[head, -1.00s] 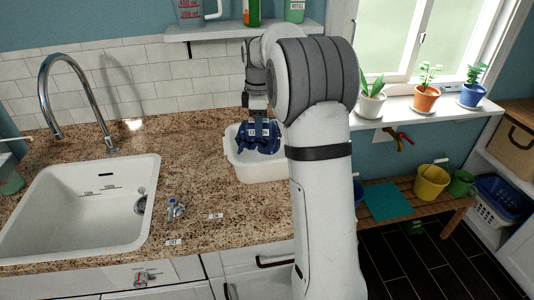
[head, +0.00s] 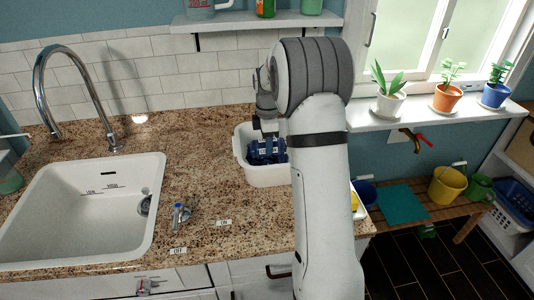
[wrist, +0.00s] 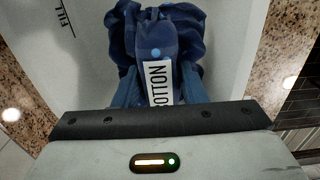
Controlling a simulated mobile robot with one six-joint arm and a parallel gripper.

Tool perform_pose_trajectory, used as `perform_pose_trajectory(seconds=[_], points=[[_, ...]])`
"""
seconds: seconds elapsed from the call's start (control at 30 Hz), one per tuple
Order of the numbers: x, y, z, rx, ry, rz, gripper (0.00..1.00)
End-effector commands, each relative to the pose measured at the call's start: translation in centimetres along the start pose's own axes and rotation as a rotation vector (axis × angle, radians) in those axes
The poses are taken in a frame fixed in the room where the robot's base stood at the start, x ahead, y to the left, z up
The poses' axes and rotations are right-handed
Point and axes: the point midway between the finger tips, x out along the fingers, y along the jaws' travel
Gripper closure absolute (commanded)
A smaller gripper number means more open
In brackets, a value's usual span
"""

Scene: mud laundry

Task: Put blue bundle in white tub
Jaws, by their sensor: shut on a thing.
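The blue bundle (head: 264,150) is dark blue cloth. In the wrist view the bundle (wrist: 155,40) shows a white label reading "OTTON". My gripper (wrist: 158,92) is shut on it, with a blue finger on each side. The white tub (head: 262,175) stands on the granite counter, left of my arm. The bundle is inside the tub's opening, its lower part hidden by the front wall. The wrist view shows the tub's pale inner wall (wrist: 235,30) around it. I cannot tell whether the bundle touches the tub's floor.
A white sink (head: 80,215) with a curved tap (head: 75,90) is at the left. A shelf (head: 255,20) hangs above. Potted plants (head: 447,95) line the windowsill at right.

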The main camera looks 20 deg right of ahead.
Motion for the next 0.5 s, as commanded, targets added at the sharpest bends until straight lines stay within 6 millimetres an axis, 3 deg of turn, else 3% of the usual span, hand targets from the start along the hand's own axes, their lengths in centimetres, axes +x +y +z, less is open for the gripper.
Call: perform_pose_trajectory(seconds=[0.33,0.5], points=[[4.3,-0.1,0.2,0.003,0.0,-0.003,0.86],[4.9,0.0,0.2,0.003,0.0,0.001,0.86]])
